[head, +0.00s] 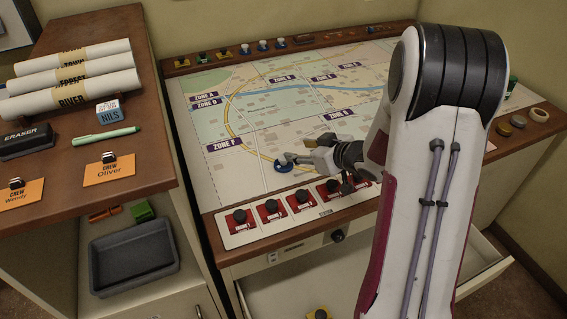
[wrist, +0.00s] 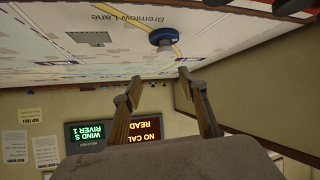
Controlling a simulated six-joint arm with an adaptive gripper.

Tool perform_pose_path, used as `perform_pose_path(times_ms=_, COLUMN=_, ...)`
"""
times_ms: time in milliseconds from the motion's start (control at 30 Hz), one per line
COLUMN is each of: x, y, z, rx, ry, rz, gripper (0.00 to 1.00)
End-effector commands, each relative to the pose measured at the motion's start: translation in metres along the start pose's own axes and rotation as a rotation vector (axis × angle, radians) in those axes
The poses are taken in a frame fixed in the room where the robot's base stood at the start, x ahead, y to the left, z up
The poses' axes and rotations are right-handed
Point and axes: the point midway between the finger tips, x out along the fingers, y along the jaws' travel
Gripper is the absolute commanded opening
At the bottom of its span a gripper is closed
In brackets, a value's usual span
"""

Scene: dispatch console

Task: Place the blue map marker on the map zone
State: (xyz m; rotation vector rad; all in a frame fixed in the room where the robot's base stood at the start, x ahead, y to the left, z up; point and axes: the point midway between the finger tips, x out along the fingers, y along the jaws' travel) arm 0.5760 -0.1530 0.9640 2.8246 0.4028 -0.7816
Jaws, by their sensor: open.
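The blue map marker (head: 283,167) stands on the pale printed map (head: 237,178) near its front edge, to the right of the ZONE F label (head: 226,142). In the wrist view the marker (wrist: 163,38) is a dark blue round piece with a lighter knob, beside a yellow road. My gripper (head: 284,158) is just at the marker in the head view. In the wrist view its two fingers (wrist: 160,76) are spread and empty, with the marker just beyond the fingertips and apart from them.
Red cards with dark knobs (head: 271,207) line the map's front edge. Several more markers (head: 262,45) stand on the far wooden ledge. The left shelf holds rolled maps (head: 75,83), a green pen (head: 105,136) and a grey tray (head: 133,257) below. A drawer is open beneath the console.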

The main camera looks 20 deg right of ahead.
Motion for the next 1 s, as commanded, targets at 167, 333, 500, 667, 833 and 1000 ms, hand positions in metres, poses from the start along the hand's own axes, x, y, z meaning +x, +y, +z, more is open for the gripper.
perform_pose_path(times_ms=167, x=0.010, y=-0.009, z=0.018, rx=0.033, ry=0.037, rz=-0.079, gripper=0.42)
perform_pose_path(times_ms=333, x=0.012, y=-0.013, z=0.024, rx=0.047, ry=0.058, rz=-0.116, gripper=0.42)
perform_pose_path(times_ms=500, x=0.013, y=-0.015, z=0.025, rx=0.048, ry=0.061, rz=-0.123, gripper=0.42)
perform_pose_path(times_ms=667, x=0.013, y=-0.015, z=0.025, rx=0.048, ry=0.061, rz=-0.122, gripper=0.42)
perform_pose_path(times_ms=833, x=0.018, y=-0.015, z=0.025, rx=0.049, ry=0.060, rz=-0.122, gripper=0.42)
perform_pose_path(times_ms=1000, x=0.030, y=-0.017, z=0.024, rx=0.048, ry=0.060, rz=-0.123, gripper=0.42)
